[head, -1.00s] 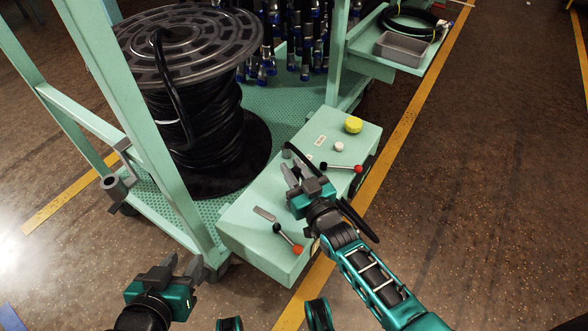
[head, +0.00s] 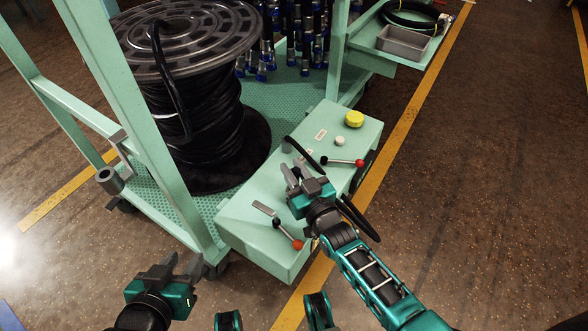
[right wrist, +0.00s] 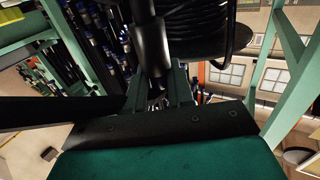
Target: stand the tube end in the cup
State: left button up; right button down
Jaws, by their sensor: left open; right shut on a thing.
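A grey round cup (head: 109,180) sits on a bracket at the cart's left post, its opening facing up. It is empty as far as I can see. My right gripper (head: 293,172) is shut on a black tube (head: 362,220) over the green box. The tube loops out to the right of my wrist. In the right wrist view the black tube (right wrist: 150,40) passes between the fingers. Where its end points in the head view I cannot make out. My left gripper (head: 182,266) is open and empty at the lower left, below and right of the cup.
A large spool of black hose (head: 200,120) stands on the green cart. A grey tray (head: 402,42) lies at upper right. Floor at right is clear.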

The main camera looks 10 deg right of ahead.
pick_arm(q)
jog(key=shift+f+b, duration=0.6)
pick_arm(e)
jog(key=shift+f, duration=0.75)
jog(key=c, duration=0.9)
grip_release()
pick_arm(q)
jog(key=shift+r, duration=0.15)
